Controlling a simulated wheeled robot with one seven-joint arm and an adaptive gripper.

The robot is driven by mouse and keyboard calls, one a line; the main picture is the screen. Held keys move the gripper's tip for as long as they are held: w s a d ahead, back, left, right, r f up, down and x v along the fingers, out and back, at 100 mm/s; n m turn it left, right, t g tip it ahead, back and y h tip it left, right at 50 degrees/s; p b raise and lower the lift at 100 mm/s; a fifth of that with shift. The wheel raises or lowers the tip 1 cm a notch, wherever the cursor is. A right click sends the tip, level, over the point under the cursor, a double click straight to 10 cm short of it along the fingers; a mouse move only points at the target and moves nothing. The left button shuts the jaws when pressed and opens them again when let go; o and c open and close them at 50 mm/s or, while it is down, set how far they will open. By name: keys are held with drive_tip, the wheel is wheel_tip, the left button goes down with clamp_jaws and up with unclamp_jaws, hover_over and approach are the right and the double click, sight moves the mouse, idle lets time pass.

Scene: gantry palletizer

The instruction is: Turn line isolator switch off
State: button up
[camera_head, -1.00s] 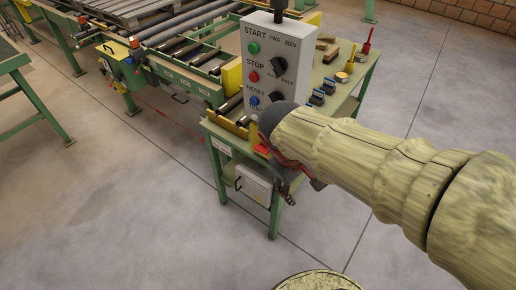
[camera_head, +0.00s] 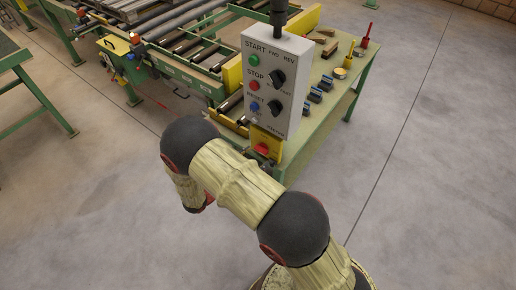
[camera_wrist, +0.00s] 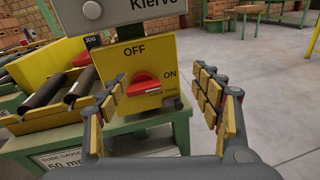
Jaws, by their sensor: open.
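The line isolator switch is a yellow plate (camera_wrist: 141,62) with a red rotary knob (camera_wrist: 145,86), lettered OFF above and ON to the right. The knob's handle lies roughly sideways, nearer ON than OFF. The isolator (camera_head: 266,140) also shows in the head view, below the grey control box. My gripper (camera_wrist: 160,98) is open and empty. Its fingers are spread to the left and right of the knob, and I see no contact. In the head view my arm hides the gripper.
The grey control box (camera_head: 274,84) with buttons and black selectors stands above the isolator. A green table (camera_head: 318,125) carries it, with small blue-and-black items and tools. Roller conveyors (camera_head: 185,30) lie behind to the left. The floor at right is clear.

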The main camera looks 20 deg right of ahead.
sight(259, 151)
wheel_tip(259, 151, down, 4)
drive_tip(key=a+n+t, duration=0.3)
drive_tip(key=shift+y, duration=0.3)
drive_tip(key=x, duration=0.8)
drive_tip(key=shift+w+a+r, duration=0.1)
drive_tip(key=shift+w, duration=0.25)
drive_tip(key=shift+c, duration=1.3)
drive_tip(key=c, duration=0.9)
